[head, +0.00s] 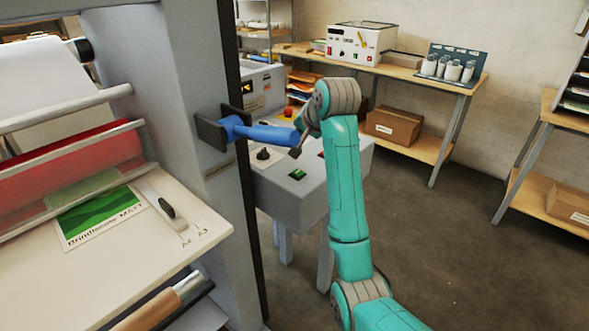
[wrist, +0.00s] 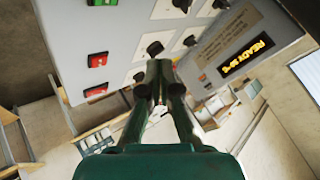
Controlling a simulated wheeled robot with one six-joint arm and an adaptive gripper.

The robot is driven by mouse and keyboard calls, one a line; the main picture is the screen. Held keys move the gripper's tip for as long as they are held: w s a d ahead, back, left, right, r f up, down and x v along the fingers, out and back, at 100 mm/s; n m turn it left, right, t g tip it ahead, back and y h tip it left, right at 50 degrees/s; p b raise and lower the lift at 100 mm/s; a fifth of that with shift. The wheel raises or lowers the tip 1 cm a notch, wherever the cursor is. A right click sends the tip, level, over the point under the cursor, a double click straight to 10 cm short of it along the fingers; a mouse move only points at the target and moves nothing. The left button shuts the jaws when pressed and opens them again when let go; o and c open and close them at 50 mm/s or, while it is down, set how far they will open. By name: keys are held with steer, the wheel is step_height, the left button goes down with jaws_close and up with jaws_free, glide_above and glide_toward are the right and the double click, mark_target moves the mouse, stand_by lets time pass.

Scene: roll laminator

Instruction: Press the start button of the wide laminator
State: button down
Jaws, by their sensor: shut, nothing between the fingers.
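The wide laminator (head: 185,75) fills the left of the head view, with its grey control console (head: 284,208) beside its post. A green button (head: 297,174) shows on the console top. My gripper (head: 296,151) is above the console in the head view, partly hidden by my wrist. In the wrist view my gripper (wrist: 160,93) is shut and empty, its tips over the knob area, right of the green button.
A blue lever (head: 260,133) sticks out from the laminator's post near my gripper. Several black knobs (wrist: 155,48) and a display reading READY (wrist: 245,54) are on the panel. A back bench (head: 405,77) holds other equipment. The floor at right is clear.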

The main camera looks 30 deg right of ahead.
mark_target(299, 173)
steer(key=shift+f, duration=0.1)
steer(key=shift+f, duration=4.35)
steer(key=shift+f, duration=0.35)
steer(key=shift+f, duration=0.5)
steer(key=shift+r, duration=0.9)
steer(key=shift+r, duration=0.1)
steer(key=shift+r, duration=2.4)
